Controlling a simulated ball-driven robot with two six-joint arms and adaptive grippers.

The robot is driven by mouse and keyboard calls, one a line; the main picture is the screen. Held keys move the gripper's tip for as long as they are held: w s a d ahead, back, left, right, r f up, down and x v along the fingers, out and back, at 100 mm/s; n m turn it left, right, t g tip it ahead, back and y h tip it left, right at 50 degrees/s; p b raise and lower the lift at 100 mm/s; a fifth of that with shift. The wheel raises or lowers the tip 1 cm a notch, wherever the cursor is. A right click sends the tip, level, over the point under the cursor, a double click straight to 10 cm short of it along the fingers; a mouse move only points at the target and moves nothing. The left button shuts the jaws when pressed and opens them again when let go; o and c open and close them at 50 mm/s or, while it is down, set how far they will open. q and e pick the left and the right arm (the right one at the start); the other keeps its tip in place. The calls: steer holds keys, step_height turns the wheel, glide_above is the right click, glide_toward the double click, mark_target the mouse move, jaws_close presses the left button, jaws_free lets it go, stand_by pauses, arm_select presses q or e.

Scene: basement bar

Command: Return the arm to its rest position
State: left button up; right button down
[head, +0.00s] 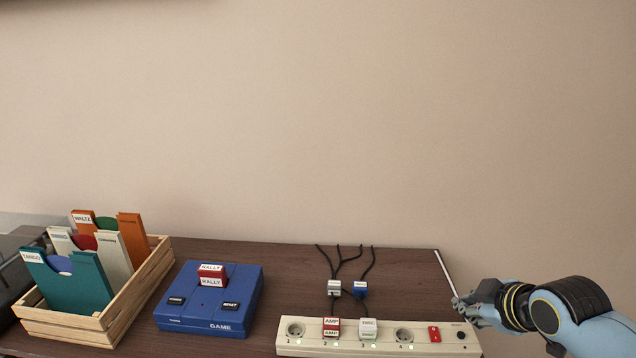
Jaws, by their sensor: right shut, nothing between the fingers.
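My right gripper (470,304) is at the lower right, just past the right end of the power strip. Its fingers point left, it is shut and it holds nothing. My right arm comes in from the right edge of the picture. My left gripper is not in view.
A cream power strip (458,348) with a red switch and plugs in it lies at the table's front. A blue game console (245,293) holds a red RALLY cartridge. A wooden crate (150,272) of record sleeves stands left. The table (410,285) is clear behind the strip's right part.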

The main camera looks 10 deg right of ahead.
steer(key=s+a+r+m+g, duration=0.2)
steer(key=s+a+r+m, duration=0.1)
steer(key=s, duration=0.6)
steer(key=s+a+r+m+g, duration=0.2)
steer(key=s+r, duration=0.1)
steer(key=s, duration=0.5)
steer(key=s+a+r+m+g, duration=0.1)
steer(key=s+a+r+m, duration=0.2)
steer(key=s, duration=0.6)
step_height(320, 180, down, 33)
steer(key=d+g+b, duration=0.2)
steer(key=d+b, duration=0.1)
steer(key=b, duration=0.4)
steer(key=s+f+g+b, duration=0.1)
steer(key=s+f+b, duration=0.5)
steer(key=s+f, duration=1.3)
step_height(320, 180, down, 4)
steer(key=shift+s+d+f, duration=0.1)
steer(key=shift+s+d, duration=0.3)
steer(key=shift+d, duration=0.05)
